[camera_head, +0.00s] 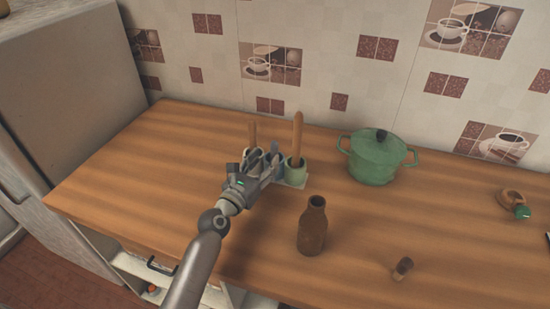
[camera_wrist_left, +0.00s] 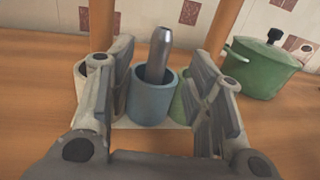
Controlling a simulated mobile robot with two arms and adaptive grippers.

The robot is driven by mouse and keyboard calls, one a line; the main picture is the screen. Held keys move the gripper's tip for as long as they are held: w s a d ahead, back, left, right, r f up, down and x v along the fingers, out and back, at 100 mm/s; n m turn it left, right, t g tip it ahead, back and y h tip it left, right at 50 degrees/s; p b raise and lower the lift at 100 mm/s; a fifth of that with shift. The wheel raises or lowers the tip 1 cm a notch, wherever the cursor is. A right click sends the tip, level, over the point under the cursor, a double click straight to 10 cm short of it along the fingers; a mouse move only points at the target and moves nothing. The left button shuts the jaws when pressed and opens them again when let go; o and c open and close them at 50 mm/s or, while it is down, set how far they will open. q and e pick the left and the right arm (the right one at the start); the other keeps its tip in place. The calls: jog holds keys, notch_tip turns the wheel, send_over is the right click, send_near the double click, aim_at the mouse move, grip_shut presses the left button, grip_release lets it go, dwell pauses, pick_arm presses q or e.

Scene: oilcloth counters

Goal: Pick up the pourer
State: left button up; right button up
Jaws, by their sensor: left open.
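The pourer appears to be a grey metal piece with a tapered top (camera_wrist_left: 160,56), standing slightly tilted in a blue cup (camera_wrist_left: 152,101) in the left wrist view. My left gripper (camera_wrist_left: 164,68) is open, with one finger on each side of the pourer and the cup's upper part. I cannot tell whether either finger touches the cup or the pourer. In the head view my left gripper (camera_head: 268,162) hides most of the blue cup and the pourer. My right gripper is not in view.
A green cup (camera_head: 295,171) with a wooden handle (camera_head: 297,132) stands right of the blue cup, and a pale cup (camera_wrist_left: 84,88) left. A green pot (camera_head: 375,163), brown bottle (camera_head: 312,229), small cork-like piece (camera_head: 402,267) and wooden ring-shaped item (camera_head: 512,199) stand rightward. The counter's left is clear.

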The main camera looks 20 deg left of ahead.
aim_at(272, 153)
pick_arm(q)
jog(key=shift+w+d+f, duration=0.1)
jog(key=shift+w+d, duration=0.1)
jog(key=shift+w, duration=0.9)
jog(key=shift+w+d+f, duration=0.1)
jog(key=shift+w+d, duration=0.1)
jog(key=shift+w, duration=0.95)
jog(key=shift+w+d+f, duration=0.1)
jog(key=shift+w+d, duration=0.1)
jog(key=shift+w, duration=0.9)
jog(key=shift+r, duration=0.1)
grip_shut()
